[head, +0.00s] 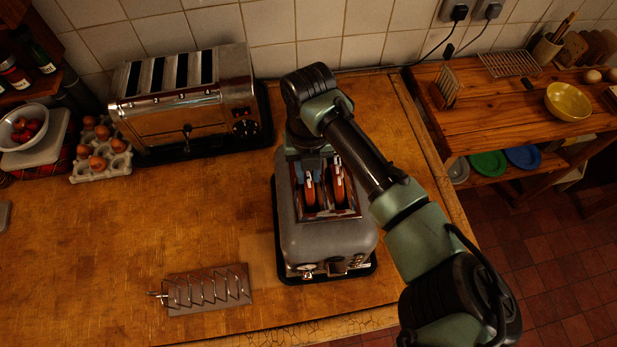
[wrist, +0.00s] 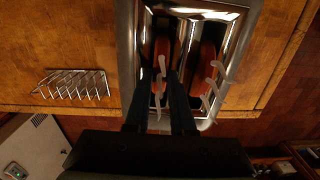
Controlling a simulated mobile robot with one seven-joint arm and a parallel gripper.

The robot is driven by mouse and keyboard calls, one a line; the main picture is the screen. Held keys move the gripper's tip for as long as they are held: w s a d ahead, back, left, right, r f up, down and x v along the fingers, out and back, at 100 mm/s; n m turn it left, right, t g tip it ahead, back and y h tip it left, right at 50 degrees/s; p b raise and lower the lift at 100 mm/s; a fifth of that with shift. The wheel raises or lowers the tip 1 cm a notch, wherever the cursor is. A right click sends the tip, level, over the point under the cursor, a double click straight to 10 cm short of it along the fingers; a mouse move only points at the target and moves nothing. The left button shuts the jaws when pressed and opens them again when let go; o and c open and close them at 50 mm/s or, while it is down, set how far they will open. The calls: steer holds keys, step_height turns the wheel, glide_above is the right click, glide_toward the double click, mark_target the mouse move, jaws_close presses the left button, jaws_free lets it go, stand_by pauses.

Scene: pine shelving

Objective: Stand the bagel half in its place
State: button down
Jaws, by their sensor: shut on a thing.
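The grey two-slot toaster (head: 327,238) stands on the wooden counter. An orange-brown bagel half (head: 309,188) sits upright in its left slot, and it shows in the wrist view (wrist: 162,48). A second bagel half (head: 337,184) is upright in the right slot, also in the wrist view (wrist: 206,62). My gripper (head: 310,165) points down over the left slot and is shut on the left bagel half. In the wrist view its dark fingers (wrist: 160,82) reach into that slot. The lower part of each half is hidden inside the toaster.
A wire toast rack (head: 207,290) lies on the counter at front left, apparently empty. A long chrome toaster (head: 187,100) stands behind it, beside an egg tray (head: 101,160). A wooden side table (head: 500,120) with a yellow bowl (head: 568,101) is at right. The counter's left middle is clear.

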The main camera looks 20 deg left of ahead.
step_height(320, 180, up, 21)
steer(key=p, duration=0.5)
stand_by(0.8)
